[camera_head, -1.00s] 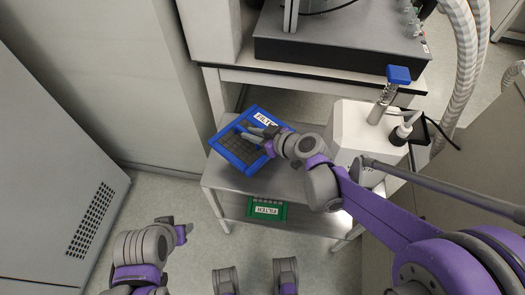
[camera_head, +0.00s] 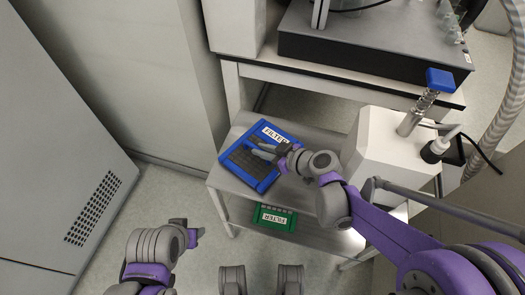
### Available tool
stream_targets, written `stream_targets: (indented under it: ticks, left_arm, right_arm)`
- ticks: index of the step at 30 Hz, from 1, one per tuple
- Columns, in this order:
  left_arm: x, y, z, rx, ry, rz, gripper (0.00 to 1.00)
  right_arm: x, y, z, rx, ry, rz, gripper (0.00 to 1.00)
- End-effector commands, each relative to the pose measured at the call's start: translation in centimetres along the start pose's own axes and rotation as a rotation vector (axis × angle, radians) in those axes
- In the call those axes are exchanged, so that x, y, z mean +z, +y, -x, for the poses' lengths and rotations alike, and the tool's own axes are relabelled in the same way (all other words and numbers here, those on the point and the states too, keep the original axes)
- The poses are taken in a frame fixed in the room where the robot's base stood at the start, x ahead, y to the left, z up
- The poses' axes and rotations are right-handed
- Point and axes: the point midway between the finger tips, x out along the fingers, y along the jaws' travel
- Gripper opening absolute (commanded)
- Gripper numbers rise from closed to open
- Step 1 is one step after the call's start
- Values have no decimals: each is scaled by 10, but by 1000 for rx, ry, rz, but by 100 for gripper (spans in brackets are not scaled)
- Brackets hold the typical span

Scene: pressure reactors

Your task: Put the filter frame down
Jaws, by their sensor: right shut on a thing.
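The blue filter frame (camera_head: 239,169), with a dark grid and a white FILTER label, is at the left end of the grey metal cart's top shelf (camera_head: 226,184). It looks flat on or just above the shelf; I cannot tell if it touches. My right gripper (camera_head: 266,151) is over the frame's middle and shut on it; the exact grip is partly hidden by the fingers. My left gripper (camera_head: 190,230) is empty at the lower left, away from the cart, and its jaw opening is not clear.
A green filter frame (camera_head: 275,218) lies on the cart's lower shelf. A white device with a blue-topped metal part (camera_head: 380,145) stands at the right of the top shelf. A bench with a dark grey unit (camera_head: 370,58) is behind. A grey cabinet (camera_head: 60,130) stands at the left.

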Motion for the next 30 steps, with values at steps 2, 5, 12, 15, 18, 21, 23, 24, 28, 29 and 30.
stream_targets:
  ticks: [2,5,12,15,18,21,23,24,28,29,30]
  left_arm:
    - [1,0,-2,0,-1,0,50]
    - [0,0,-1,0,0,0,50]
    - [1,0,-2,0,-1,0,50]
    - [1,0,-2,0,-1,0,50]
    - [1,0,-2,0,-1,0,50]
    - [1,0,-2,0,-1,0,50]
    - [0,0,-2,0,-1,0,50]
    - [0,0,-1,0,0,0,50]
    - [-1,0,3,0,1,0,50]
    - [-2,0,5,0,2,0,50]
    - [-2,0,7,0,2,0,50]
  right_arm:
    - [4,0,-2,0,0,-1,0]
    - [3,0,-2,1,0,0,0]
    - [4,0,-2,1,0,0,33]
    - [4,0,-2,1,0,0,49]
    - [4,0,-2,1,0,0,49]
    - [4,0,-2,1,0,0,49]
    - [4,0,-2,1,0,0,49]
    - [2,0,-1,1,0,0,49]
    - [2,0,12,3,0,-2,49]
    - [2,1,16,4,-1,-2,49]
    - [1,1,24,4,-1,-2,49]
